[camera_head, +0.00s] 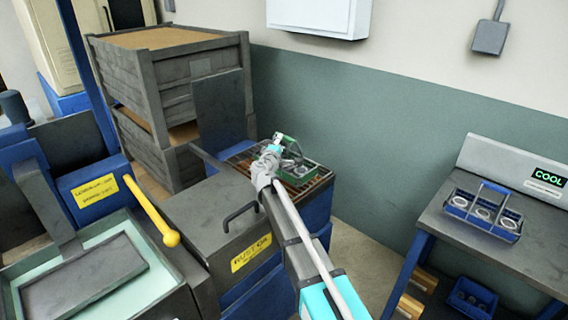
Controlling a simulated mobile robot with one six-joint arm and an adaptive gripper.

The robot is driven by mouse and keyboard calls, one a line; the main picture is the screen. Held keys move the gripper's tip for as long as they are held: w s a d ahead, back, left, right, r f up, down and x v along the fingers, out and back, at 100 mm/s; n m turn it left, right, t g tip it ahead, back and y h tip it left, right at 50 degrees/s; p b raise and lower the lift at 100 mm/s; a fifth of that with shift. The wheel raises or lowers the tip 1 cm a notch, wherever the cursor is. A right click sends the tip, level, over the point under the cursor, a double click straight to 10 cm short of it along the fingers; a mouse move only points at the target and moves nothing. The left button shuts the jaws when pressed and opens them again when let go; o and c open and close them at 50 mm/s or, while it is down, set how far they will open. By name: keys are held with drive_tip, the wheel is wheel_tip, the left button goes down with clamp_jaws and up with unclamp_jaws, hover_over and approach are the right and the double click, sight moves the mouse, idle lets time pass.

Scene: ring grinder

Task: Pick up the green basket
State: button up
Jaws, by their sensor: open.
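The green basket (297,174) sits on a brown slatted rack (318,185) on top of the dark machine in the middle. It has a green handle on its upper side. My gripper (277,146) is at the basket's left side, close to the handle. It is open. My arm reaches up from the bottom and hides part of the rack and the basket's left end. I cannot tell whether the fingers touch the handle.
A blue basket with rings (482,212) stands on the grey bench (445,215) at the right, below a COOL display (549,176). Grey stacked crates (165,85) stand behind left. A yellow lever (165,232) and an open basin (150,275) are at the left.

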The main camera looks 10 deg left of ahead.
sight(284, 139)
drive_tip(key=shift+w+d, duration=0.2)
drive_tip(key=shift+w, duration=0.65)
drive_tip(key=shift+w+d, duration=0.2)
drive_tip(key=shift+w, duration=0.6)
drive_tip(key=shift+w+d, duration=0.2)
drive_tip(key=shift+w, duration=0.65)
clamp_jaws()
